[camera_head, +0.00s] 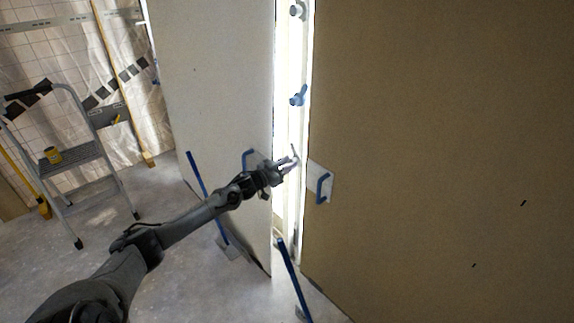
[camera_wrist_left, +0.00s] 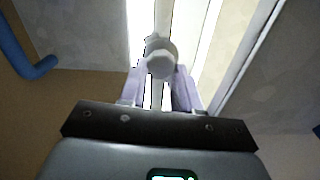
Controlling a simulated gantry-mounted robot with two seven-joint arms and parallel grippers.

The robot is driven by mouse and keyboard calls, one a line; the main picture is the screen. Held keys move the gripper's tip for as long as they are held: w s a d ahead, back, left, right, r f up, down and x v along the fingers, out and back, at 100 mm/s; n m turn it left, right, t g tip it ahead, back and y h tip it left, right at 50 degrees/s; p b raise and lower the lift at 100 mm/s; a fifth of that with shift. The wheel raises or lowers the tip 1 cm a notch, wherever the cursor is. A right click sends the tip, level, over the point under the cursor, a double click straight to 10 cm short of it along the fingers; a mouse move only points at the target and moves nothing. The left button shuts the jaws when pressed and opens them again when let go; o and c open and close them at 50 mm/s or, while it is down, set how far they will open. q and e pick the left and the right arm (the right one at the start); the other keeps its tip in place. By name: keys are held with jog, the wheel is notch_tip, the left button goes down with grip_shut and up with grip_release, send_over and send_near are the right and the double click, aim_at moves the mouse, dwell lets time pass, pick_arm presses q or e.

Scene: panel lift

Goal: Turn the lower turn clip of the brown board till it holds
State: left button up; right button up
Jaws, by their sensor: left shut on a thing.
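The brown board (camera_head: 430,150) stands upright and fills the right of the head view, with a blue handle (camera_head: 323,187) on a pale plate near its left edge. My left gripper (camera_head: 292,162) is at the bright strip between this board and the pale board, level with the handles. In the left wrist view its two fingers (camera_wrist_left: 158,88) are shut on a pale turn clip (camera_wrist_left: 161,64) with a round end. The fingers hide part of the clip, so its exact angle cannot be told. My right gripper is not in view.
A blue turn clip (camera_head: 299,96) and a pale one (camera_head: 297,10) sit higher on the strip. The pale board (camera_head: 215,90) stands left of it. Blue levers (camera_head: 292,275) stand at the boards' feet. A stepladder (camera_head: 75,155) stands at the left on open floor.

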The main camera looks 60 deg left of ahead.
pick_arm(q)
jog(key=shift+m, duration=0.3)
jog(key=shift+r+m+p, duration=0.1)
jog(key=shift+m+p, duration=0.7)
jog(key=m+p, duration=0.1)
jog(key=m, duration=0.1)
jog(key=shift+d+m, duration=0.1)
jog(key=shift+m, duration=0.2)
jog(key=shift+f+m+p, duration=0.15)
jog(key=shift+m+p, duration=0.25)
jog(key=shift+m, duration=2.8)
jog(key=shift+f+m+p, duration=0.15)
jog(key=shift+m+p, duration=0.2)
jog(key=shift+m, duration=2.85)
jog(key=shift+f+m+p, duration=0.15)
jog(key=shift+m+p, duration=0.25)
jog(key=shift+m, duration=2.8)
jog(key=o, duration=0.8)
jog(key=shift+c, duration=0.2)
